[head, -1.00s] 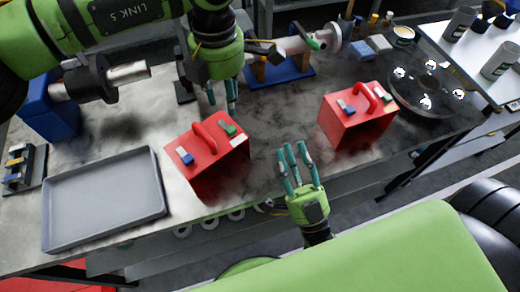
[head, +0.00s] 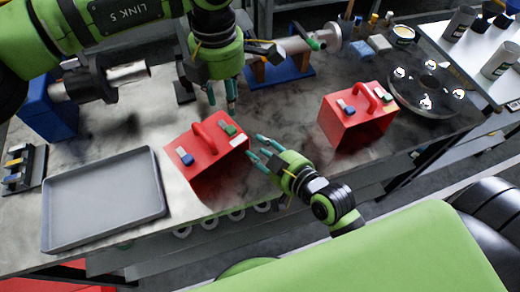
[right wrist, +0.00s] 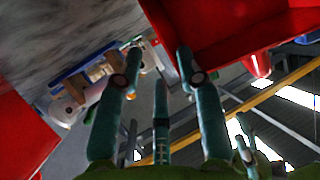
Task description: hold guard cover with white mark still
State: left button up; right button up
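The red guard cover with the white mark (head: 205,165) stands on the bench, left of centre. It has a handle on top, a blue block, a green block, and the white mark (head: 237,141) near its right corner. My right gripper (head: 258,150) is beside its right end, fingers spread and pointing at it; contact is unclear. In the right wrist view the fingers (right wrist: 160,70) are apart, with a red wall (right wrist: 225,30) close by at upper right. My left gripper (head: 221,103) hangs open and empty just behind the cover.
A second red cover (head: 345,130) without a visible white mark stands to the right. A grey tray (head: 150,210) lies at left.

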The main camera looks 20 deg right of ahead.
jog(key=shift+a, duration=0.35)
jog(key=shift+w+a+f, duration=0.1)
jog(key=shift+w+a, duration=0.05)
jog(key=shift+w, duration=0.15)
jog(key=shift+g, duration=0.3)
jog(key=x, duration=0.6)
jog(key=shift+w, duration=0.1)
jog(key=shift+c, duration=1.2)
grip_shut()
